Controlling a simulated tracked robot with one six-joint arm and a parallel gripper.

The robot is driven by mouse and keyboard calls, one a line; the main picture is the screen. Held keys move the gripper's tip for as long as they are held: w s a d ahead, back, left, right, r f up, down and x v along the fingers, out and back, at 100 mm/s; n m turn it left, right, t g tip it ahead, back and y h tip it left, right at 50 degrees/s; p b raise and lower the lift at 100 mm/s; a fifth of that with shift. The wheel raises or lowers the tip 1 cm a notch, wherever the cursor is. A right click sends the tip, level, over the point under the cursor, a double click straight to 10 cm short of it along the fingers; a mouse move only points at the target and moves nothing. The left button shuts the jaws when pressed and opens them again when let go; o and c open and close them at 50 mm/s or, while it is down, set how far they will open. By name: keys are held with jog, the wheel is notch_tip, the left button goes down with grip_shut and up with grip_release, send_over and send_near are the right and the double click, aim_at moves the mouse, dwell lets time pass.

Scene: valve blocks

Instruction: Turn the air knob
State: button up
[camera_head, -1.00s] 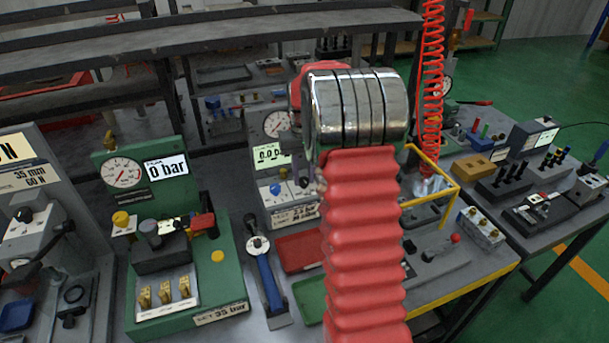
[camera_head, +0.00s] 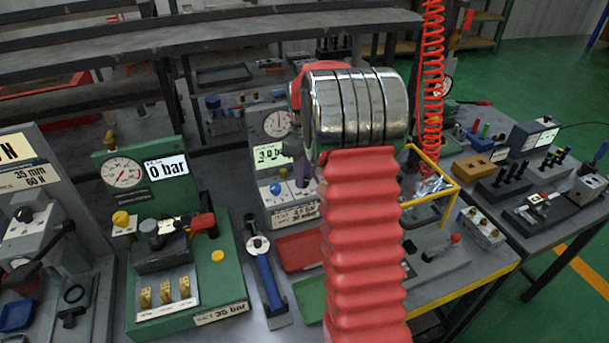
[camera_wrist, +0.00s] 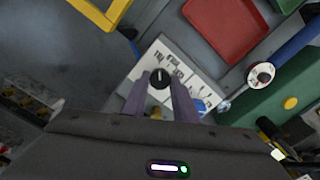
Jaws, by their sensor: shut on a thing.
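The air block (camera_head: 285,212) is a grey unit with a round gauge (camera_head: 277,123), a pale green display (camera_head: 269,155) and a blue knob (camera_head: 277,188). The display seems to read 3.0, its end hidden behind my arm. In the wrist view, a black round knob (camera_wrist: 160,77) with a white line sits on the block's white labelled panel (camera_wrist: 172,62). My gripper (camera_wrist: 160,86) has its two purple fingers on either side of this knob and is shut on it. The blue knob lies beside my right finger. In the head view, my arm hides most of the gripper.
A green block (camera_head: 205,270) with a 0 bar display stands to the left. A blue-handled tool (camera_head: 268,280), a red tray (camera_head: 298,250) and a green tray (camera_head: 312,300) lie in front. A yellow frame (camera_head: 435,212) stands to the right.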

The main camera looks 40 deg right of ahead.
dwell(0.4)
jog(key=o, duration=1.1)
jog(key=shift+c, duration=0.2)
jog(key=shift+r, duration=0.1)
notch_tip(320, 180, up, 14)
jog(key=shift+f, duration=0.25)
